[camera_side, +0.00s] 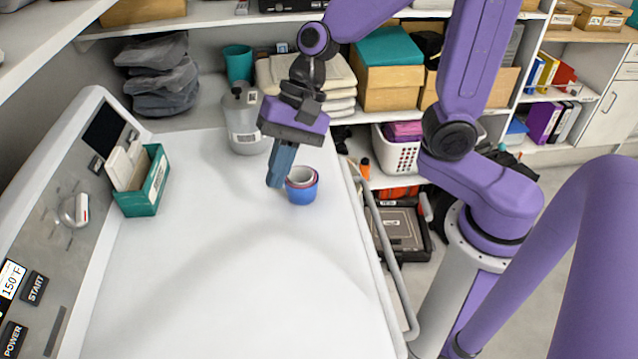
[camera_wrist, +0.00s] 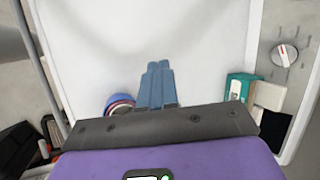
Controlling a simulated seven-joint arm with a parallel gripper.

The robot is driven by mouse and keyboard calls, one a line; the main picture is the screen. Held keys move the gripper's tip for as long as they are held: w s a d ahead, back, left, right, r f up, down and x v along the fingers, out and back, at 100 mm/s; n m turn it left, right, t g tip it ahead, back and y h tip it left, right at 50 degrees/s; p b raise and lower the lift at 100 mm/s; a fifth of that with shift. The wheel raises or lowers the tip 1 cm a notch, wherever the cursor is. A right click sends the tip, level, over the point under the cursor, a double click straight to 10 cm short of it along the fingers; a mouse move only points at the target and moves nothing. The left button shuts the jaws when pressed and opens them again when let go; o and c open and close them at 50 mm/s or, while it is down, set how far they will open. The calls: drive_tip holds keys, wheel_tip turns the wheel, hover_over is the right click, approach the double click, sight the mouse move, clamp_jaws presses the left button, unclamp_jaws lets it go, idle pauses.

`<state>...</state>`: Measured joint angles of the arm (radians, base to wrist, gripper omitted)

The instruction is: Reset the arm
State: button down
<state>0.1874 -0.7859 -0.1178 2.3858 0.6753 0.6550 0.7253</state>
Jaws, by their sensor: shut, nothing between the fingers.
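My gripper (camera_side: 274,183) has blue fingers and points down over the white worktop, at the near left side of a blue cup. The fingers are shut together with nothing between them. In the wrist view my gripper (camera_wrist: 158,66) also shows shut, with bare white surface beyond the tips. My purple arm reaches in from the right and bends down to the wrist. Whether the fingertips touch the worktop cannot be told.
The blue cup (camera_side: 302,192), with nested cups inside, stands right beside the fingers. A green box (camera_side: 154,192) of cards is at the left by the control panel (camera_side: 68,215). A clear jug (camera_side: 243,122) stands behind. A metal rail (camera_side: 384,255) edges the worktop (camera_side: 230,290), whose front is clear.

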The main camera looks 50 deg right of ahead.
drive_tip(key=s+d+f+n+h, duration=0.1)
drive_tip(key=s+d+n+h, duration=0.4)
drive_tip(key=s+d+n, duration=0.9)
drive_tip(key=s+n, duration=0.1)
drive_tip(key=n, duration=0.4)
drive_tip(key=shift+f+n, duration=0.25)
drive_tip(key=shift+n, duration=0.15)
drive_tip(key=shift+s, duration=0.1)
